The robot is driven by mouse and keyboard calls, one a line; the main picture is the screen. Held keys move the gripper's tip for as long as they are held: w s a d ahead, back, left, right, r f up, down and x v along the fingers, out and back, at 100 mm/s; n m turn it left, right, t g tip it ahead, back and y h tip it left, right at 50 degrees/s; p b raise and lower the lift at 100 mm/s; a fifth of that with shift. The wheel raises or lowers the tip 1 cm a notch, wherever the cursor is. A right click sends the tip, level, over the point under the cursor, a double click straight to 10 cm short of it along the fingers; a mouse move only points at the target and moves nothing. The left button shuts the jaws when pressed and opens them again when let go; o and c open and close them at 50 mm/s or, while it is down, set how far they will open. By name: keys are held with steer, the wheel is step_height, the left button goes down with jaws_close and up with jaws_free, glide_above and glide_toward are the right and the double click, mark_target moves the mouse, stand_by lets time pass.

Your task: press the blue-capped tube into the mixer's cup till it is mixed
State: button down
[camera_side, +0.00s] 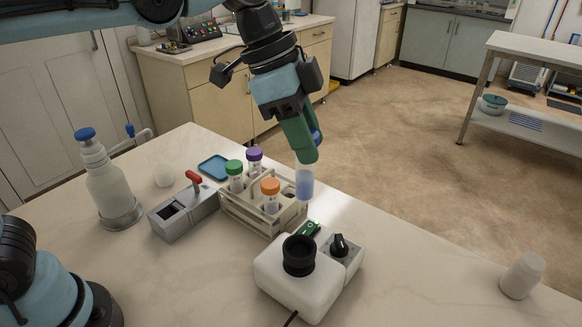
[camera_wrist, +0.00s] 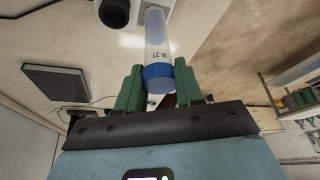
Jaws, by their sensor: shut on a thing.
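My gripper (camera_side: 308,150) has green fingers and is shut on the blue-capped tube (camera_side: 304,184). In the side view the tube hangs below the fingers, near upright, above the right end of the rack; the fingers hide most of its cap. In the wrist view the gripper (camera_wrist: 158,84) grips the tube (camera_wrist: 156,38) at its blue cap, and a label reading M-21 shows. The mixer (camera_side: 297,280) is a white box with a black cup (camera_side: 299,255) on top, in front of the rack. The cup is empty of any tube, and the held tube is apart from it.
A beige rack (camera_side: 236,207) holds green-, purple- and orange-capped tubes. A grey device with a red lever (camera_side: 184,210), a wash bottle (camera_side: 108,186) and a blue tray (camera_side: 214,167) stand to the left.

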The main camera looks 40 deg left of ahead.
steer(key=s+d+m, duration=0.2)
steer(key=s+d, duration=0.1)
steer(key=s, duration=0.3)
steer(key=shift+d+f+g, duration=0.3)
steer(key=shift+d+g, duration=0.05)
steer(key=shift+g, duration=0.05)
steer(key=shift+f, duration=0.1)
steer(key=shift+f, duration=1.75)
steer(key=shift+f, duration=0.5)
steer(key=shift+r, duration=0.1)
stand_by(3.8)
steer(key=shift+r, duration=2.9)
